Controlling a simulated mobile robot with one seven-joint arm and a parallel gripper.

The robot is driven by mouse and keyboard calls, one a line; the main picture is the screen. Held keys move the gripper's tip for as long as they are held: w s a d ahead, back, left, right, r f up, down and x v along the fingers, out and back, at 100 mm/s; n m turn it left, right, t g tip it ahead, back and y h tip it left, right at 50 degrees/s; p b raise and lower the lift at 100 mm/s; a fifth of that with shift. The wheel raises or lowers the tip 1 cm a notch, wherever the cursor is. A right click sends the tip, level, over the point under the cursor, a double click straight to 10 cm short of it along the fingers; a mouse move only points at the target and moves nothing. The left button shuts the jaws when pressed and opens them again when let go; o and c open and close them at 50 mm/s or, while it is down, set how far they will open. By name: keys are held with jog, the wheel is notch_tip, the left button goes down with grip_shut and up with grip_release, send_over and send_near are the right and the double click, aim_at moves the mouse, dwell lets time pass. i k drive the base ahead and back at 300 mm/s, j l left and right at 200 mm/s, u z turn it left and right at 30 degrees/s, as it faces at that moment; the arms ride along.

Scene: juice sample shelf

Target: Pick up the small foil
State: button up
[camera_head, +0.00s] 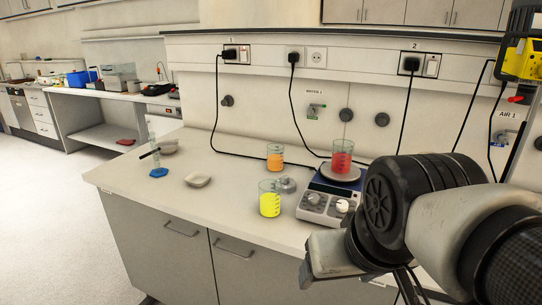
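A small silvery-grey piece (287,186) lies on the white bench, between the beaker of yellow liquid (270,203) and the hotplate stirrer (325,200). It looks like the small foil, but it is too small to be certain. Its left side is close to the yellow beaker, and I cannot tell whether they touch. My arm fills the lower right of the head view, right of the foil and nearer the camera. The fingers of my gripper do not show clearly, and I see nothing held.
A beaker of orange liquid (275,158) stands behind the foil. A beaker of red liquid (342,158) stands on the stirrer's plate. A white dish (198,179) and a blue-based cylinder (159,172) are at left. Black cables hang along the wall. The front left bench is clear.

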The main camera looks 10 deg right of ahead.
aim_at(289, 185)
jog(key=i+j+z, duration=0.25)
jog(key=j, duration=0.15)
jog(key=i+j+z, duration=0.1)
jog(key=j+z, duration=0.15)
jog(key=j, duration=0.2)
jog(key=i+j+z, duration=0.25)
jog(key=j, duration=0.2)
jog(key=j+z, duration=0.25)
jog(key=j, duration=0.2)
